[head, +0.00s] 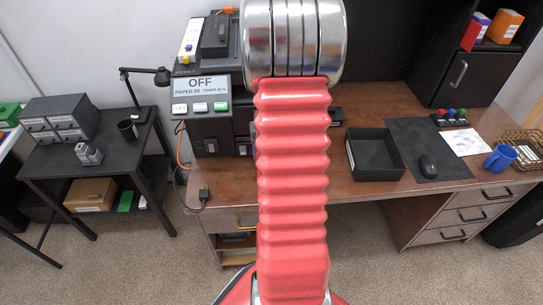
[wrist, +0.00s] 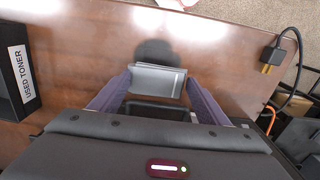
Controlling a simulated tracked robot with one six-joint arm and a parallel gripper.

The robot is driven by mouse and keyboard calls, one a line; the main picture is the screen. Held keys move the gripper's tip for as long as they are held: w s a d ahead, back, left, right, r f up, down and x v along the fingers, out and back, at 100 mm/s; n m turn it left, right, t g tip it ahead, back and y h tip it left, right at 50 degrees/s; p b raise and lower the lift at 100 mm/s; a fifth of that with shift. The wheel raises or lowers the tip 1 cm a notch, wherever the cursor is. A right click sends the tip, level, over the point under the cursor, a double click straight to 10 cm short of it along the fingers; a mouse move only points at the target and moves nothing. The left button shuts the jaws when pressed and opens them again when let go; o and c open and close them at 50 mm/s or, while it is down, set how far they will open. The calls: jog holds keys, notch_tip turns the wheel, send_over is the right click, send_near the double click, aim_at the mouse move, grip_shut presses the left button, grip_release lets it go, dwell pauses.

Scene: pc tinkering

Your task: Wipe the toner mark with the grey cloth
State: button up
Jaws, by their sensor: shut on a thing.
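In the wrist view my gripper (wrist: 157,88) has its two purple-grey fingers shut on a folded grey cloth (wrist: 158,80). The cloth is held low over the brown desk; I cannot tell whether it touches the surface. A dark rounded patch (wrist: 157,50) on the desk lies just beyond the cloth and partly behind it. It looks like the toner mark, though shadow may be part of it.
A black "USED TONER" box (wrist: 18,75) stands left in the wrist view; an open black tray (head: 375,168) shows in the head view. A plug with cable (head: 203,195) lies near the desk's left end. The printer (head: 212,125) stands behind. A mouse (head: 427,165) and blue mug (head: 500,158) are right.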

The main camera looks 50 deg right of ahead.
jog(key=shift+s+d+f, duration=0.15)
jog(key=shift+s+f, duration=0.05)
jog(key=shift+f, duration=2.5)
jog(key=shift+s+a+f, duration=0.15)
jog(key=shift+a, duration=0.05)
jog(key=shift+s+a, duration=0.65)
jog(key=shift+a, duration=0.05)
jog(key=shift+f, duration=0.35)
jog(key=shift+f, duration=0.25)
jog(key=shift+w+d+r, duration=0.1)
jog(key=shift+w+d, duration=0.7)
jog(key=shift+d, duration=0.1)
